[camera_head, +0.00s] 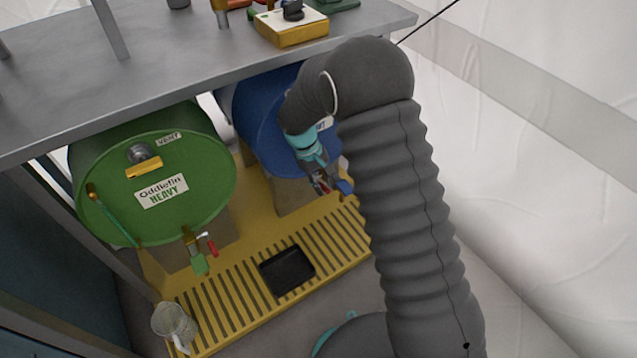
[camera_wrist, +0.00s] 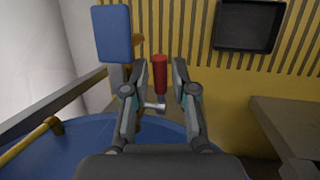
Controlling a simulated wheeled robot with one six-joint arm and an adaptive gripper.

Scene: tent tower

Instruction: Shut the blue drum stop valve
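The blue drum (camera_head: 262,122) lies on its side under the bench, partly hidden by my arm. Its curved edge also shows at the bottom of the wrist view (camera_wrist: 75,150). The stop valve has a red lever handle (camera_wrist: 160,72) on a metal stem and a blue piece (camera_wrist: 113,35) beside it. The blue piece also shows in the head view (camera_head: 345,187). My gripper (camera_wrist: 161,80) is open, with one fingertip on each side of the red handle. Narrow gaps seem to show on both sides. In the head view my gripper (camera_head: 320,180) is at the drum's front, partly hidden.
A green drum (camera_head: 200,205) with its own red-levered tap (camera_head: 210,245) lies to the left. Below are a yellow slatted drip tray (camera_head: 235,308), a black pan (camera_head: 287,270) and a clear jug (camera_head: 172,322). The grey bench top (camera_head: 160,55) overhangs the drums.

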